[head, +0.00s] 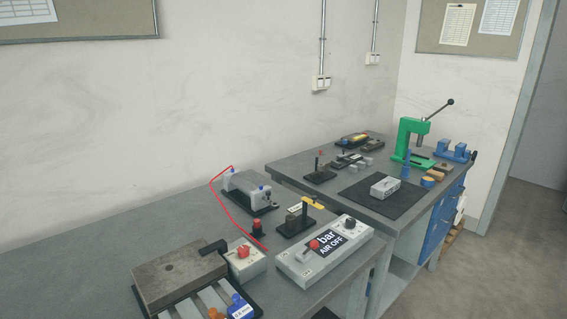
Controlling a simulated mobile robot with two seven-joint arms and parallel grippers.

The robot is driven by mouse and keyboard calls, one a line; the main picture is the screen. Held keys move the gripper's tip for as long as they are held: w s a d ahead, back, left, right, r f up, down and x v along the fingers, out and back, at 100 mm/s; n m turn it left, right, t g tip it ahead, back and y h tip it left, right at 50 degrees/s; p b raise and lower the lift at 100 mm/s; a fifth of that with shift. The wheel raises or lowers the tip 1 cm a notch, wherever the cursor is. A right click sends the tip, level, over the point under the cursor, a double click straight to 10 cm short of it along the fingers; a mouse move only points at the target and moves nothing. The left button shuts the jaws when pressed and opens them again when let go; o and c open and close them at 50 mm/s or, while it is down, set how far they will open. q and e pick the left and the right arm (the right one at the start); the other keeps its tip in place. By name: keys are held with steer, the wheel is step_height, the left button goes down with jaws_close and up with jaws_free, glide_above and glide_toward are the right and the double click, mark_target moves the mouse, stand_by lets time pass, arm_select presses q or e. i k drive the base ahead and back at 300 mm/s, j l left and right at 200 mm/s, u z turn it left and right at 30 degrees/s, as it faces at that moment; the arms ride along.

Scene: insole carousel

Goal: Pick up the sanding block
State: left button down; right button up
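No thing in the head view can be named as the sanding block with certainty. A small brown block (437,174) lies at the right side of the far bench, beside a blue and yellow round item (427,182). A light grey block (385,187) with dark marking on its side lies on the black mat (365,202) at the front of that bench. Neither of my grippers shows in the view.
A green lever press (408,145) and a blue vise-like fixture (453,152) stand at the far bench's back right. The near bench (75,270) carries an "AIR OFF" control box (300,265), a grey unit with a red hose (215,178), and a brown plate (178,272).

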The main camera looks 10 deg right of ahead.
mark_target(438, 176)
steer(key=i+l+u, duration=0.2)
steer(key=l+u, duration=0.25)
steer(key=l, duration=0.15)
steer(key=i+l+u, duration=0.1)
steer(key=l+u, duration=0.3)
steer(key=l, duration=0.2)
steer(key=l+u, duration=0.45)
steer(key=l, duration=0.2)
steer(key=l+u, duration=0.1)
steer(key=l, duration=0.6)
steer(key=k+l+u, duration=0.1)
steer(key=l, duration=0.6)
steer(key=k+l+u, duration=0.15)
steer(key=l, duration=0.55)
